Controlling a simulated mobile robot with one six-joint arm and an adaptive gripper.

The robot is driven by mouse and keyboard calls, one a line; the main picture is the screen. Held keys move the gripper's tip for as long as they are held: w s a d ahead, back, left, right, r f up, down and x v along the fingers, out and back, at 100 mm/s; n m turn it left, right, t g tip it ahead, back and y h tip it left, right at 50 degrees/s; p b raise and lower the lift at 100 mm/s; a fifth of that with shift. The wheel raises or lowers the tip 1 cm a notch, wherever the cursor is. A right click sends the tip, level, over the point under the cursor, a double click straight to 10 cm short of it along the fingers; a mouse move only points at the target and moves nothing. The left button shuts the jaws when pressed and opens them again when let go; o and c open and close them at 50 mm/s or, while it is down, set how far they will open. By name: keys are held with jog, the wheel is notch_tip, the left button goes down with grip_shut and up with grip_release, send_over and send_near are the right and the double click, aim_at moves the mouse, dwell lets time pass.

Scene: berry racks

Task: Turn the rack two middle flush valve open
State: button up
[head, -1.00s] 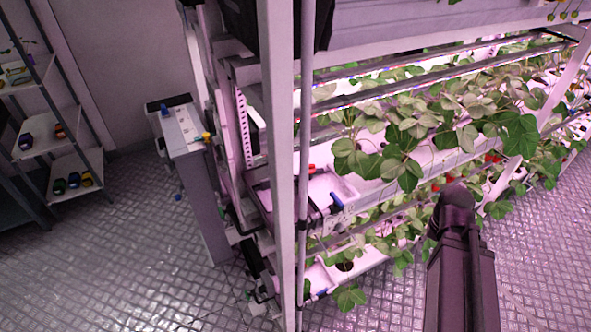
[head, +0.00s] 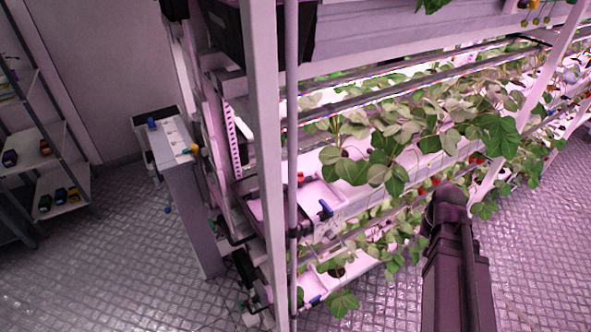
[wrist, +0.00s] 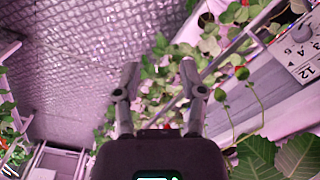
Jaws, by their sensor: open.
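In the head view a blue valve handle (head: 325,210) sits at the near end of the middle tier of the plant rack (head: 262,150), just right of a thin upright pipe. A second blue handle (head: 315,299) is on the lower tier. A small red part (head: 300,177) shows above the middle tray's end. I cannot read which rack this is. My gripper (wrist: 158,78) is open and empty in the wrist view, with leaves and floor beyond its fingers. No valve is clear in that view. In the head view my arm is right of the handles, apart from them.
Strawberry plants (head: 400,150) overhang the rack's aisle side. A grey cabinet (head: 180,185) stands left of the rack, and a shelf with small coloured items (head: 45,175) is at far left. The patterned floor (head: 110,275) is clear in front. A numbered label (wrist: 300,55) shows in the wrist view.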

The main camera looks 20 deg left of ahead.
jog(key=w+a+r+m+y+p, duration=0.1)
jog(key=w+a+r+m+p, duration=0.1)
jog(key=w+a+m, duration=0.2)
jog(key=w+a+r+m+g+y+p, duration=0.1)
jog(key=w+a+r+m+p, duration=0.1)
jog(key=w+a, duration=0.8)
jog(key=w+a+r+m+g+y+p, duration=0.1)
jog(key=w+a+r+m, duration=0.3)
jog(key=a, duration=1)
jog(key=w+m+p, duration=0.1)
jog(key=w, duration=0.1)
jog(key=shift+w+a+m+y, duration=0.15)
jog(key=shift+w+m+y, duration=0.15)
jog(key=shift+w, duration=0.1)
send_near(299, 173)
jog(key=x, duration=0.5)
jog(key=shift+s+a+b, duration=0.1)
jog(key=shift+a+b, duration=0.05)
jog(key=shift+b, duration=0.15)
jog(key=shift+b+x, duration=1.9)
jog(key=shift+x, duration=0.15)
jog(key=shift+r, duration=0.1)
grip_shut()
